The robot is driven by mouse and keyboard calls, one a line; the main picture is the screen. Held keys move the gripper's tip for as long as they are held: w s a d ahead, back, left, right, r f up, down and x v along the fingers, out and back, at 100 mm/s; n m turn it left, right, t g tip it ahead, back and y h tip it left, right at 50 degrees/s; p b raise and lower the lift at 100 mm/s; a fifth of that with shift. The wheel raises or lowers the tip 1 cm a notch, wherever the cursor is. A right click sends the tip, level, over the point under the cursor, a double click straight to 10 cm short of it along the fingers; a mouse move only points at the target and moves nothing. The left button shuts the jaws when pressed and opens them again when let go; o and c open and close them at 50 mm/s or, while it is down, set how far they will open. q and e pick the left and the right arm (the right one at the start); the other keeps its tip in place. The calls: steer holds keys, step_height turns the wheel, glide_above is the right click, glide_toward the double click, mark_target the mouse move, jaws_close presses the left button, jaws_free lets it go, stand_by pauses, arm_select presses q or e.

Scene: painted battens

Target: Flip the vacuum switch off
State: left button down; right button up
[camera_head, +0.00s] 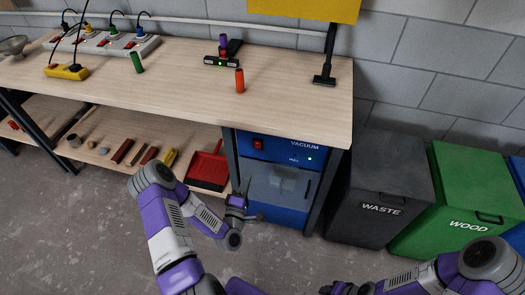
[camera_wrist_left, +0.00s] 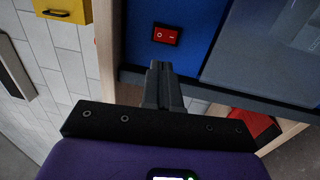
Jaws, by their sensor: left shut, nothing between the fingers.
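The vacuum switch (camera_head: 258,145) is a red rocker on the blue panel of the vacuum cabinet (camera_head: 290,148), under the right end of the bench. In the left wrist view the switch (camera_wrist_left: 166,36) shows O and dash marks; I cannot tell which side is pressed in. My left gripper (camera_head: 243,186) is shut and empty, in front of the cabinet and below the switch. Its fingertips (camera_wrist_left: 158,66) appear just below the switch, apart from it. My right gripper (camera_head: 342,288) is partly cut off at the bottom edge.
The wooden bench top (camera_head: 180,80) overhangs the cabinet. A red dustpan (camera_head: 207,166) and several offcuts lie on the lower shelf (camera_head: 100,140). A dark waste bin (camera_head: 380,180) and a green wood bin (camera_head: 460,190) stand right. Floor is clear at left.

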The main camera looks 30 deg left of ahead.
mark_target(258, 144)
stand_by(0.3)
arm_select(q)
steer(key=b+x, duration=0.2)
steer(key=x, duration=1.2)
steer(key=shift+b, duration=0.35)
